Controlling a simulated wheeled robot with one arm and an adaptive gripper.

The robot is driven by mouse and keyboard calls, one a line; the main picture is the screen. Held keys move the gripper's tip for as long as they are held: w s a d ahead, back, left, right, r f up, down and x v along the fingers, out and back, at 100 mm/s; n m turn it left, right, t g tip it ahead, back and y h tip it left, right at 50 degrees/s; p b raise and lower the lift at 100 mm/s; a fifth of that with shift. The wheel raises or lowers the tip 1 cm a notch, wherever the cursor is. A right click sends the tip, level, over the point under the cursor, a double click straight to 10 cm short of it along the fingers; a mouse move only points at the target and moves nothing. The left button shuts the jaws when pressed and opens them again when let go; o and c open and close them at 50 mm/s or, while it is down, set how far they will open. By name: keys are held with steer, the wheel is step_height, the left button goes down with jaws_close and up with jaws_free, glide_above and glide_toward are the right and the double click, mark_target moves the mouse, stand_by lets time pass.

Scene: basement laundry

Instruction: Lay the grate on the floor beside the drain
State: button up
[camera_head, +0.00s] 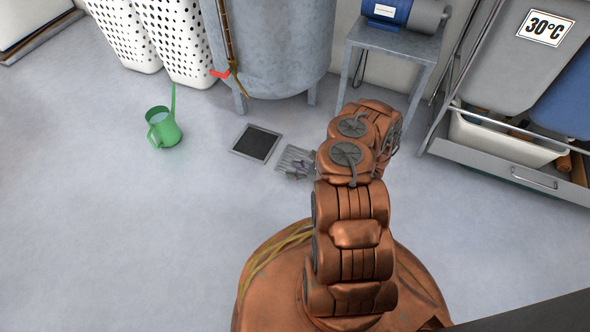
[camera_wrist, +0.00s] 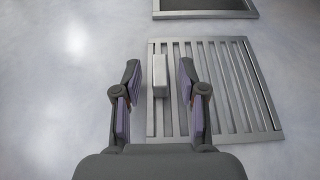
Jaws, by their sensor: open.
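The grate (camera_wrist: 236,95) is a square of metal slats with a raised block-shaped handle (camera_wrist: 159,76). It lies flat on the floor beside the drain, apart from it, and its slats also show in the head view (camera_head: 293,157), partly hidden by my arm. The drain (camera_head: 256,143) is an uncovered dark square opening with a metal frame; its frame edge shows at the top of the wrist view (camera_wrist: 205,14). My gripper (camera_wrist: 158,82) is open, its fingers on either side of the handle with gaps showing.
A green watering can (camera_head: 164,129) stands on the floor to the left of the drain. A metal tank (camera_head: 272,45) on legs and white perforated baskets (camera_head: 183,40) stand behind. A metal table (camera_head: 392,39) and a cart (camera_head: 510,150) are at right.

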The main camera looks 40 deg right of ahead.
steer(key=p+v, duration=0.5)
steer(key=v, duration=0.6)
steer(key=shift+s+d+r, duration=0.15)
steer(key=shift+s+r, duration=0.1)
steer(key=w+a+r+n+g+y, duration=0.25)
steer(key=w+a+r+n, duration=0.2)
steer(key=a+r, duration=0.35)
steer(key=w+a+r+n+g+y, duration=0.1)
steer(key=w+a+r+n+y, duration=0.2)
steer(key=w+a+r, duration=0.5)
steer(key=s+a+r+n+g+y, duration=0.1)
steer(key=s+a+r+n+g, duration=0.2)
steer(key=a+r, duration=0.4)
steer(key=s+a+r+n+g+y, duration=0.1)
steer(key=s+a+r+n+g, duration=0.15)
steer(key=a+r+n, duration=0.4)
steer(key=s+a+r+n+g+h, duration=0.3)
steer(key=s+r, duration=0.3)
steer(key=s+a+r+n+g+h, duration=0.3)
steer(key=s+r+n, duration=0.15)
steer(key=s, duration=0.25)
steer(key=s+d+r+n+h, duration=0.2)
steer(key=s+d+h, duration=0.2)
steer(key=s, duration=0.4)
steer(key=s+d+r+n+h, duration=0.3)
steer(key=s+h, duration=0.1)
steer(key=s, duration=0.4)
steer(key=shift+d+r+t, duration=0.25)
steer(key=shift+d+t, duration=0.15)
